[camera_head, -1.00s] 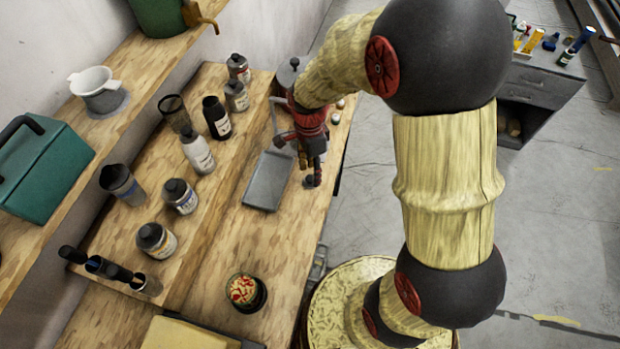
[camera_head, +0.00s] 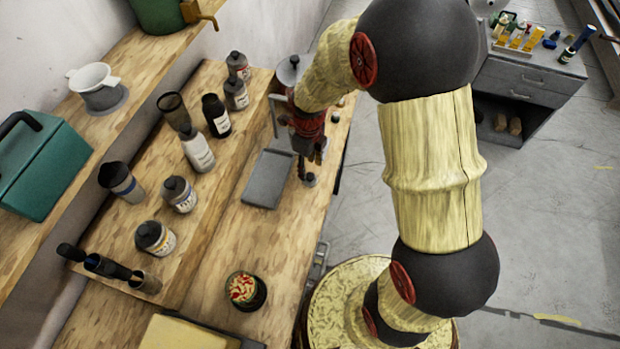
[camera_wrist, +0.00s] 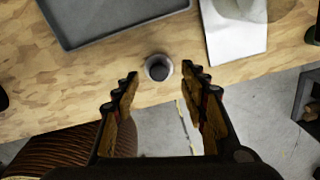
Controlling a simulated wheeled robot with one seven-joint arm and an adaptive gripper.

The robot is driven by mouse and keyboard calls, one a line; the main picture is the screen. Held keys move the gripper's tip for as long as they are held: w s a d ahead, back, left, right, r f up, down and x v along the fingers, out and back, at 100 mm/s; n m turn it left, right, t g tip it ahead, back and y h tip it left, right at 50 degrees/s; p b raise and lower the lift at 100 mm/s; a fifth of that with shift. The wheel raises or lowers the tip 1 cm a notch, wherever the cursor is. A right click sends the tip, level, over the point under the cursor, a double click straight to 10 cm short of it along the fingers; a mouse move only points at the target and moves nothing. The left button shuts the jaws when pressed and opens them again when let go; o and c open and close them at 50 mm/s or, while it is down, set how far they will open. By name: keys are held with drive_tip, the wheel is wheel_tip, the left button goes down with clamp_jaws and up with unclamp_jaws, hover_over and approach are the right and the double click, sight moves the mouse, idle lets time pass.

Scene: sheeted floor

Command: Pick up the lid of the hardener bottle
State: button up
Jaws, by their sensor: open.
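A small round grey piece with a dark centre (camera_wrist: 158,68) stands on the workbench near its front edge. It looks like a lid or small cap, but I cannot tell for sure. It also shows in the head view (camera_head: 310,180), just below my gripper (camera_head: 306,158). In the wrist view my gripper (camera_wrist: 160,82) is open and empty, its fingertips on either side of and slightly short of the piece. Several bottles with dark caps, including a white one (camera_head: 198,150) and a black one (camera_head: 216,116), stand on the raised board. Their labels are too small to read, so I cannot tell which is hardener.
A flat grey tray (camera_head: 267,179) lies left of my gripper. A white-grey plate (camera_wrist: 235,35) lies right of the small piece in the wrist view. A round tub (camera_head: 246,290) stands toward the front. A drawer cabinet (camera_head: 530,82) stands apart across the floor.

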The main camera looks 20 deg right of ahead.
sight(311, 176)
drive_tip(key=f, duration=0.4)
drive_tip(key=shift+s+d, duration=0.2)
drive_tip(key=shift+s, duration=0.15)
drive_tip(key=shift+c, duration=0.8)
drive_tip(key=c, duration=0.7)
drive_tip(key=shift+c, duration=0.3)
